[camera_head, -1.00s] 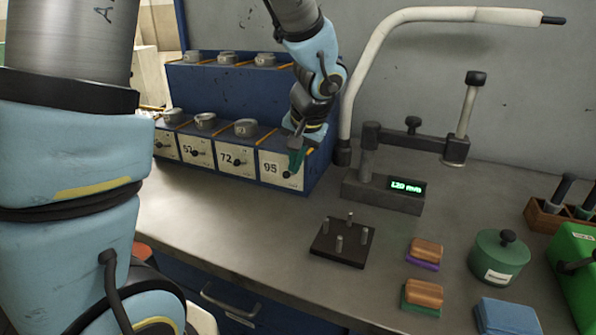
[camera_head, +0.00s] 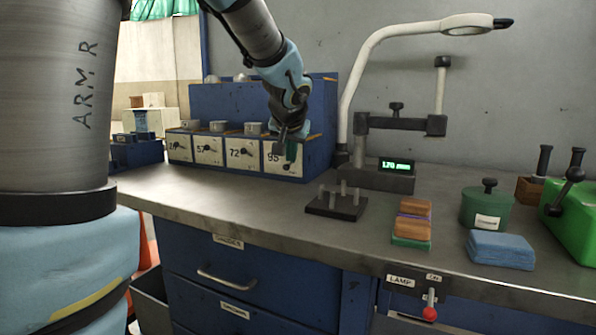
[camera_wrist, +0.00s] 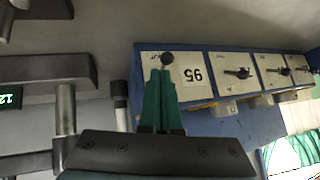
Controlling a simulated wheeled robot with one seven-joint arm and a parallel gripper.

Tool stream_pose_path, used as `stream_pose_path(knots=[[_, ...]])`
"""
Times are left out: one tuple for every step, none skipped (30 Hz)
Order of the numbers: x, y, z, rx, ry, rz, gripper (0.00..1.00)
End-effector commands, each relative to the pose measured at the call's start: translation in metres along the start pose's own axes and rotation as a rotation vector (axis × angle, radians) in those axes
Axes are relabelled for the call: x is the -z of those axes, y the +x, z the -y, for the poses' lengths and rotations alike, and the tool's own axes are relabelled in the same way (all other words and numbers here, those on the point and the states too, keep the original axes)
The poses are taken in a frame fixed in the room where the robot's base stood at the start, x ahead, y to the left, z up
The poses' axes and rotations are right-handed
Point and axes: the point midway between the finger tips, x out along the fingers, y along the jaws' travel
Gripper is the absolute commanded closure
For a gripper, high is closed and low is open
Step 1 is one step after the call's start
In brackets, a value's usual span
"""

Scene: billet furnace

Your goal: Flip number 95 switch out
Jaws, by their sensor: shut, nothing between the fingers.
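The number 95 switch panel (camera_head: 272,160) is the rightmost cream plate on the blue switch box (camera_head: 318,160). Its black knob (camera_head: 287,167) shows at the plate's lower right. In the wrist view the 95 plate (camera_wrist: 195,90) appears upside down, with the round black knob (camera_wrist: 167,58) just beyond the fingertips. My gripper (camera_head: 291,154) is at the front of this plate, its green fingers together and empty. In the wrist view my gripper (camera_wrist: 160,76) points at the knob; whether it touches cannot be told. The lever's exact angle is partly hidden by the fingers.
The switch plates 72 (camera_head: 240,152) and 57 (camera_head: 207,150) stand to the left. A gauge with a lit display (camera_head: 396,165) and a black pegged block (camera_head: 335,206) stand to the right. The bench front (camera_head: 215,205) is clear.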

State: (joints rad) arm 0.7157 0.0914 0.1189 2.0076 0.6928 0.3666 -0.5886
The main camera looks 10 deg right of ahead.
Motion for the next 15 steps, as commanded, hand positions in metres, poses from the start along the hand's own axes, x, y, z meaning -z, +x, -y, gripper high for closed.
stream_pose_path(knots=[[-0.002,0.004,0.000,0.001,-0.004,-0.010,1.00],[0.000,0.001,0.001,0.000,-0.003,-0.008,1.00],[0.001,0.001,0.001,0.000,-0.002,-0.006,1.00],[0.001,0.001,0.001,0.000,-0.002,-0.006,1.00],[0.001,0.001,0.001,0.000,-0.002,-0.006,1.00],[0.001,0.001,0.000,0.000,-0.002,-0.006,1.00],[0.001,0.001,0.000,0.000,-0.002,-0.005,1.00],[0.001,0.001,0.000,0.000,-0.002,-0.005,1.00],[0.002,0.001,0.000,0.000,-0.002,-0.005,1.00],[0.002,0.001,0.000,0.000,-0.002,-0.005,1.00],[0.003,0.001,0.000,0.000,-0.002,-0.005,1.00],[0.004,0.001,0.000,0.000,-0.002,-0.005,1.00],[0.006,0.001,0.000,0.000,-0.002,-0.005,1.00],[0.007,0.001,0.000,0.000,-0.002,-0.005,1.00],[0.009,0.002,0.000,0.000,-0.002,-0.006,1.00]])
